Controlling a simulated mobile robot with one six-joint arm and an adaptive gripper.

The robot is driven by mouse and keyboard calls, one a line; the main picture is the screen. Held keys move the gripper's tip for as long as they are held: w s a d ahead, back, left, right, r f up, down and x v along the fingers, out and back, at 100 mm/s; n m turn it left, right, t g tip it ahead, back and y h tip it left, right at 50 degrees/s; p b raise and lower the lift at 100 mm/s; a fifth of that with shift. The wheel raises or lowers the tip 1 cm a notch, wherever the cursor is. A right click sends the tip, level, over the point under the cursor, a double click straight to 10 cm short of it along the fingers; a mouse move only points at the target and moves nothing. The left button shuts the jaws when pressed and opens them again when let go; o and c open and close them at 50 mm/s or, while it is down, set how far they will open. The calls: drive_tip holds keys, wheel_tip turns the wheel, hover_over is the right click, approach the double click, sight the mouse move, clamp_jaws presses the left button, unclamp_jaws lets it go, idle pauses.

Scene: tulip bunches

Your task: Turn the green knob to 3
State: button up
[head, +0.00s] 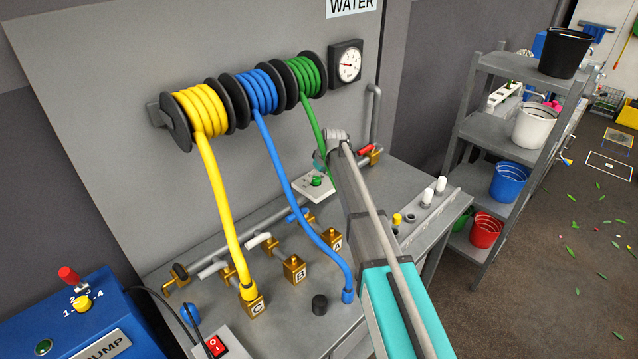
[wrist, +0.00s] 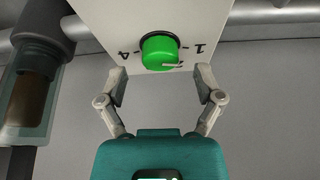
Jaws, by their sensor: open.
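The green knob (head: 316,181) sits on a white plate (head: 308,191) at the back of the bench, below the green hose reel. In the wrist view the knob (wrist: 158,50) is near the top middle, on its plate (wrist: 110,22). A 1 shows at its right and a 4 at its left, printed upside down. A pale line on the knob's lower right points rightward, by a partly covered numeral; I cannot read its exact setting. My gripper (wrist: 160,84) is open, its fingers apart below the knob on either side, not touching it. In the head view my gripper (head: 328,148) is over the plate's right side, partly foreshortened.
A yellow hose (head: 218,200), a blue hose (head: 285,180) and a green hose (head: 313,110) hang from reels near my arm. Brass valves (head: 294,268) and pipes stand on the bench. A blue pump (head: 85,320) is at left, a shelf with buckets at right.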

drive_tip(key=shift+b+x, duration=0.6)
drive_tip(key=shift+x, duration=0.3)
